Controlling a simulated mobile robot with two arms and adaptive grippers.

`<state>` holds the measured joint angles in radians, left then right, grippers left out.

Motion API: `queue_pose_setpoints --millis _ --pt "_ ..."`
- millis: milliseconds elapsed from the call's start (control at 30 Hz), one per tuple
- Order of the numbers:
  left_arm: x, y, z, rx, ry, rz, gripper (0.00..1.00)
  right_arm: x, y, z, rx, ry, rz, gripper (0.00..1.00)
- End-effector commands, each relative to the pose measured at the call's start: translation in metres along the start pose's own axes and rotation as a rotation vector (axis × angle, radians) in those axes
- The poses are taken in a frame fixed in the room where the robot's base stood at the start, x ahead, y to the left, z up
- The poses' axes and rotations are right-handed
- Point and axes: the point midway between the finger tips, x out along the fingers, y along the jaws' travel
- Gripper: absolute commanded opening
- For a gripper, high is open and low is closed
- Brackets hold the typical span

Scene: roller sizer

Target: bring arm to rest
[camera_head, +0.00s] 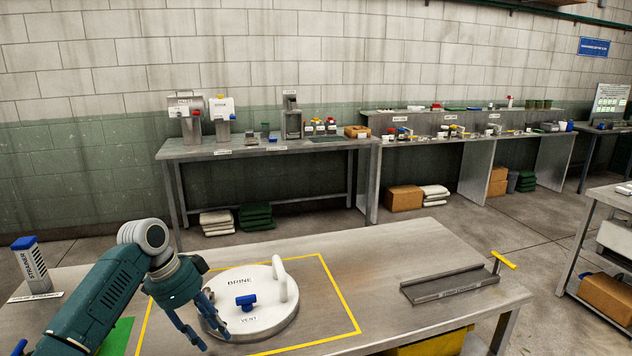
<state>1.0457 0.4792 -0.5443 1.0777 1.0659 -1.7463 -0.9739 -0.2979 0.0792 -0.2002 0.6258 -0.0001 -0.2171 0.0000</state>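My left arm comes in from the lower left, dark teal with a grey joint. My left gripper (209,340) points down over the left edge of a round white lid (262,322) marked BRINE and VENT. Its fingers are spread apart with nothing visible between them. I cannot tell whether a finger touches the lid. The lid has a white arched handle (281,278) and a blue vent knob (246,302), both apart from the gripper. My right gripper is not in view.
The lid lies inside a yellow outline on a metal table (400,262). A strainer box (32,266) stands at the far left, and a green mat (117,338) lies partly behind my arm. A shallow metal tray (450,284) is at the right. The table between lid and tray is clear.

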Motion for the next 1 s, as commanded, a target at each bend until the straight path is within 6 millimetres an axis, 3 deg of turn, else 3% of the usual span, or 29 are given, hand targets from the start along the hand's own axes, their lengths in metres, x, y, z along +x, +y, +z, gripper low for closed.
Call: queue_pose_setpoints --millis 367,500,633,800,1000 --pt "0.101 0.067 0.01 -0.073 -0.063 0.0 0.4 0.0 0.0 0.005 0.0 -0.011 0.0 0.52" --pt "0.149 0.117 0.017 -0.146 -0.074 -0.02 0.4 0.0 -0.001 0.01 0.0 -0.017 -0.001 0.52" --pt "0.184 0.174 0.027 -0.265 -0.064 -0.061 0.4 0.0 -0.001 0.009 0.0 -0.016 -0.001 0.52" --pt "0.199 0.243 0.049 -0.469 -0.041 -0.136 0.4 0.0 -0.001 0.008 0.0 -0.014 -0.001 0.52" --pt "0.186 0.295 0.079 -0.688 -0.026 -0.226 0.4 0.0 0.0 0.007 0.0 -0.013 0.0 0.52"
